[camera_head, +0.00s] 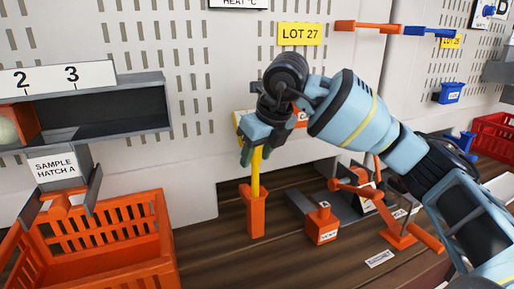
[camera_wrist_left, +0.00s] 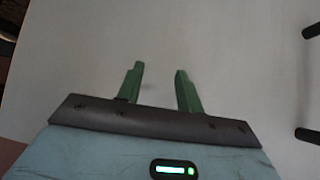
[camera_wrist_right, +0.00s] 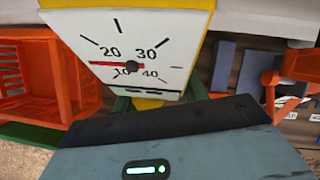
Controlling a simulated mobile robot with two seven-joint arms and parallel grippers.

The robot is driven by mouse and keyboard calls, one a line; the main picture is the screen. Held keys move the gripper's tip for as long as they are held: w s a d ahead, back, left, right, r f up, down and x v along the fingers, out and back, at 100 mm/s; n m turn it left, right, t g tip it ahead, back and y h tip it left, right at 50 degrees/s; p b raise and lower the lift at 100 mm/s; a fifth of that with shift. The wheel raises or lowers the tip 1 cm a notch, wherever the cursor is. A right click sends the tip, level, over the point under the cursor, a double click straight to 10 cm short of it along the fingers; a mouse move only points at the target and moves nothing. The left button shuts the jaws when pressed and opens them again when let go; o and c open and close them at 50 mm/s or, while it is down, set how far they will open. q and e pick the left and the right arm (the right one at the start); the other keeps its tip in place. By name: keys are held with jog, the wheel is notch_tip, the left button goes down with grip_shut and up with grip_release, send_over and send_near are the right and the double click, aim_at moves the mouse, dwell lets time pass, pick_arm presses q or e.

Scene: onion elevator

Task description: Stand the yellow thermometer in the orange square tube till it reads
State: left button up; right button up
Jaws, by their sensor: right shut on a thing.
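The yellow thermometer (camera_head: 256,172) is upright in the head view, its stem running down into the mouth of the orange square tube (camera_head: 256,218). The stem's lower end is hidden in the tube. My right gripper (camera_head: 254,151) is shut on the thermometer above the tube. In the right wrist view the thermometer's white dial (camera_wrist_right: 150,48) faces me, with its red needle pointing left, near the 20 and 10 marks. My left gripper (camera_wrist_left: 157,90) shows only in its wrist view, with its green fingers apart and nothing between them.
An orange crate (camera_head: 105,222) stands left of the tube, below the Sample Hatch A shelf (camera_head: 110,108). Orange and grey fixtures (camera_head: 323,224) stand on the wooden bench to the right. A perforated wall panel rises behind; a red basket (camera_head: 494,135) is at far right.

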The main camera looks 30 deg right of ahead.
aim_at(257, 167)
jog(key=shift+f, duration=1.75)
jog(key=o, duration=1.4)
jog(key=shift+c, duration=0.2)
jog(key=v, duration=0.7)
jog(key=shift+s+r, duration=0.2)
jog(key=shift+r, duration=0.15)
